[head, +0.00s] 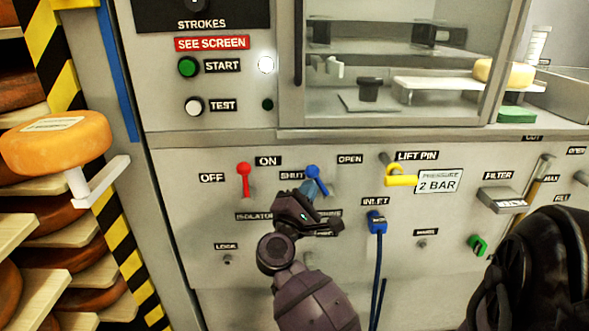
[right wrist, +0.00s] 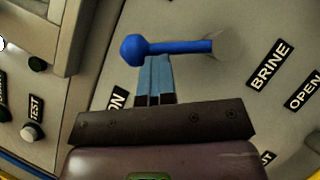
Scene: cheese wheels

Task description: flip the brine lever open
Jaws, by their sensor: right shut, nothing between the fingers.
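The brine lever (head: 312,172) is blue with a ball knob. In the head view its knob is up beside the SHUT label (head: 291,175), with the OPEN label (head: 349,159) further right. In the right wrist view the lever (right wrist: 175,47) runs from its knob on the left to its pivot on the right, near the BRINE label (right wrist: 270,66). My right gripper (head: 318,188) is shut and empty. Its light blue fingertips (right wrist: 154,70) are right at the lever's shaft beside the knob; I cannot tell whether they touch. My left gripper is not in view.
A red lever (head: 243,178) stands left between OFF and ON. A yellow lift pin handle (head: 401,180) and a blue inlet plug (head: 376,222) with hanging cable are to the right. A cheese wheel (head: 57,142) sits on a bracket at the left.

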